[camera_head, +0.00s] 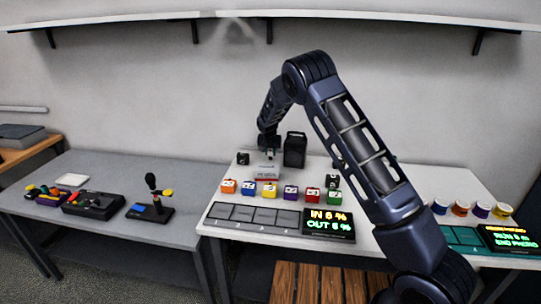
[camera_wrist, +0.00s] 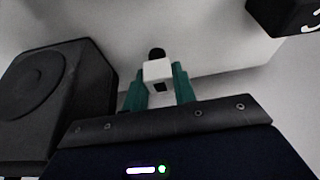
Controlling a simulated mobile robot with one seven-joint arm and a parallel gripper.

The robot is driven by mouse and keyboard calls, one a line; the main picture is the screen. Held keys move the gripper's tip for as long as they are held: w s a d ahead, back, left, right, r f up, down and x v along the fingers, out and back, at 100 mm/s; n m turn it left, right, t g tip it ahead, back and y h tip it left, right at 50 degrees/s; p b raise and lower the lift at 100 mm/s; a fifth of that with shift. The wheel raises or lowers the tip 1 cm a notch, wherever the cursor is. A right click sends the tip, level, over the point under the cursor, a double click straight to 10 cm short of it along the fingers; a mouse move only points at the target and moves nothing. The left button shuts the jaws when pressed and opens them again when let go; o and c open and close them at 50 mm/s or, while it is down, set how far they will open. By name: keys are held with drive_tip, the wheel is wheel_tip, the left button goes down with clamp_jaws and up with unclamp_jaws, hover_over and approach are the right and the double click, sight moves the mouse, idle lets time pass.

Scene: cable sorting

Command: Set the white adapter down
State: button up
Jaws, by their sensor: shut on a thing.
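The white adapter (camera_wrist: 158,71) shows in the wrist view as a small white block with a dark square opening and a dark round part above it. The teal fingers of my gripper (camera_wrist: 160,88) stand on either side of it and are shut on it. In the head view my gripper (camera_head: 270,153) points down at the back left of the white table (camera_head: 407,178), just above a white box with a red lower part (camera_head: 267,172). The adapter is too small there to make out, and I cannot tell its gap to the surface below.
A black speaker-like box (camera_head: 295,149) stands close right of the gripper. A black cube (camera_head: 243,158) is to its left. Several coloured labelled blocks (camera_head: 291,191) line up in front, before grey numbered pads (camera_head: 263,216) and a lit display (camera_head: 328,222).

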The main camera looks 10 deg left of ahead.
drive_tip(key=shift+f, duration=0.7)
drive_tip(key=shift+f, duration=0.15)
drive_tip(key=o, duration=1)
